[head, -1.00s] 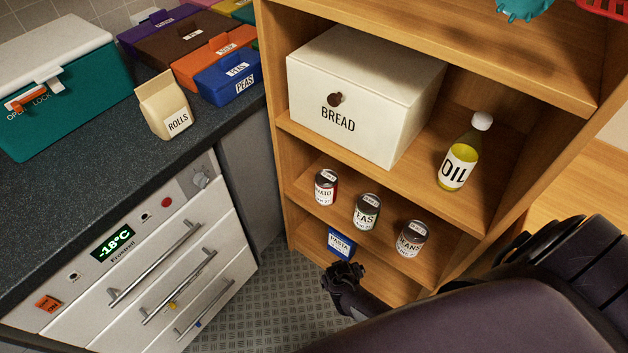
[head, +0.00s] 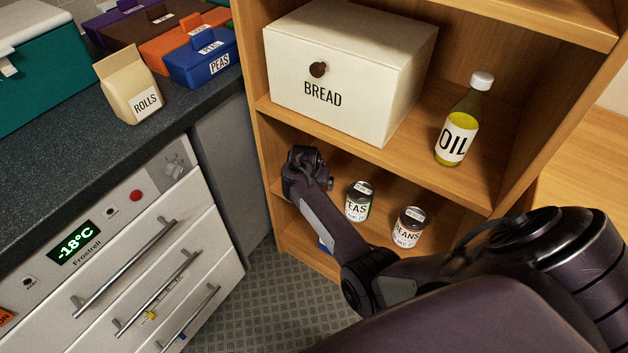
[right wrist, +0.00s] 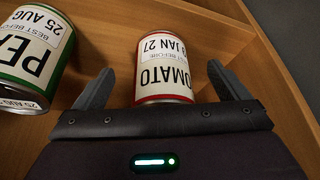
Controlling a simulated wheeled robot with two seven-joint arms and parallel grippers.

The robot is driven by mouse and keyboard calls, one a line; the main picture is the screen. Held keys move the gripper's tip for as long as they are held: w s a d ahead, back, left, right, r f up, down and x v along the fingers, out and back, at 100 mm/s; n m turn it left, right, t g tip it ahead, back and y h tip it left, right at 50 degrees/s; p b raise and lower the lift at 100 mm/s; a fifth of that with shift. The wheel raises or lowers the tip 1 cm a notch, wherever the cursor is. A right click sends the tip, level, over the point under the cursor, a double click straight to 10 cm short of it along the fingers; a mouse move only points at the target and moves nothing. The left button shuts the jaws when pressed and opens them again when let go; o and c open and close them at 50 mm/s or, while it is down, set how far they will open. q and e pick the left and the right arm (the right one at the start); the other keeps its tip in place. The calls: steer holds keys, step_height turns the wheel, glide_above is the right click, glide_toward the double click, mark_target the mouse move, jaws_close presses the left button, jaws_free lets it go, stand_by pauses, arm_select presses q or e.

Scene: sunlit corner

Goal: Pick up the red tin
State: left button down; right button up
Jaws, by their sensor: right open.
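The red tin, labelled TOMATO (right wrist: 163,75), stands in the right wrist view between the two spread fingers of my right gripper (right wrist: 160,68). A gap shows on each side of it, and neither finger touches it. How deep it sits between the fingers is hard to tell. In the head view my right arm (head: 325,215) reaches into the lower shelf and hides this tin; the fingertips do not show clearly there. My left gripper is not in view.
A green PEAS tin (head: 358,203) stands close beside, also in the right wrist view (right wrist: 32,50). A BEANS tin (head: 408,227) is further right. The BREAD box (head: 340,85) and OIL bottle (head: 459,130) stand on the shelf above. A blue packet is mostly hidden below.

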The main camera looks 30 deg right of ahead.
steer(key=w+d+b, duration=0.1)
steer(key=w+d, duration=0.2)
steer(key=shift+w+d+f, duration=0.1)
steer(key=shift+f, duration=0.55)
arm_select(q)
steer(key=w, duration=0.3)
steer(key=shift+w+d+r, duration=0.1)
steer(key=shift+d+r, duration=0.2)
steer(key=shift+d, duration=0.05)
arm_select(e)
steer(key=shift+r, duration=0.1)
steer(key=c, duration=1.4)
